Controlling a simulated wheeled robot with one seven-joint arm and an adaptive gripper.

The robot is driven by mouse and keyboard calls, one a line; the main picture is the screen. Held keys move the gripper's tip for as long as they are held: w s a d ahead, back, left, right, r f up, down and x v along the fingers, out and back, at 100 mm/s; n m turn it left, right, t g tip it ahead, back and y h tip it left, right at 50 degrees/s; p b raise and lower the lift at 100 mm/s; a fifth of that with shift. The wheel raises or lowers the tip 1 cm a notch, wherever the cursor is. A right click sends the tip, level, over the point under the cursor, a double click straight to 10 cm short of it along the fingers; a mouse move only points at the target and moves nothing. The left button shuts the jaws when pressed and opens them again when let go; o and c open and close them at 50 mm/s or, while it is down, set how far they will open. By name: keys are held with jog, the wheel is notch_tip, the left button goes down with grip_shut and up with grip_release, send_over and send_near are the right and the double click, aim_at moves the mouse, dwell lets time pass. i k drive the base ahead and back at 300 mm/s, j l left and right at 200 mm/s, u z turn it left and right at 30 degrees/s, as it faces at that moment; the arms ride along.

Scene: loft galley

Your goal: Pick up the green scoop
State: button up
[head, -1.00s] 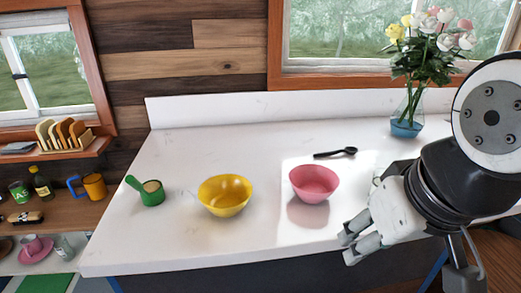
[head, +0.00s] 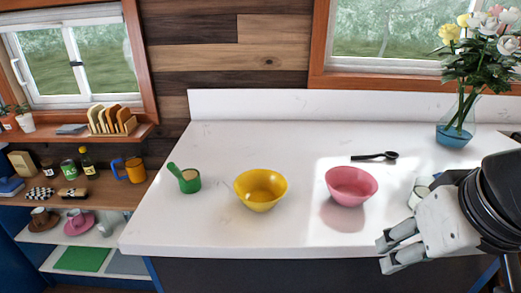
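The green scoop (head: 187,179) is a small round cup with a handle pointing up to the left. It stands on the left part of the white counter (head: 230,148), left of the yellow bowl, and holds something pale. My gripper (head: 385,256) is at the lower right, in front of the counter's front edge, well apart from the scoop. Its two fingers point left with a gap between them, and nothing shows between them.
A yellow bowl (head: 260,191) and a pink bowl (head: 350,187) stand between the scoop and my gripper. A black spoon (head: 374,157) lies behind the pink bowl. A vase of flowers (head: 456,121) stands at the back right. Shelves with mugs and jars lie left of the counter.

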aim_at(190, 181)
jog(key=k+j, duration=0.1)
jog(key=j, duration=1.15)
jog(key=k+j, duration=0.15)
jog(key=j, duration=0.5)
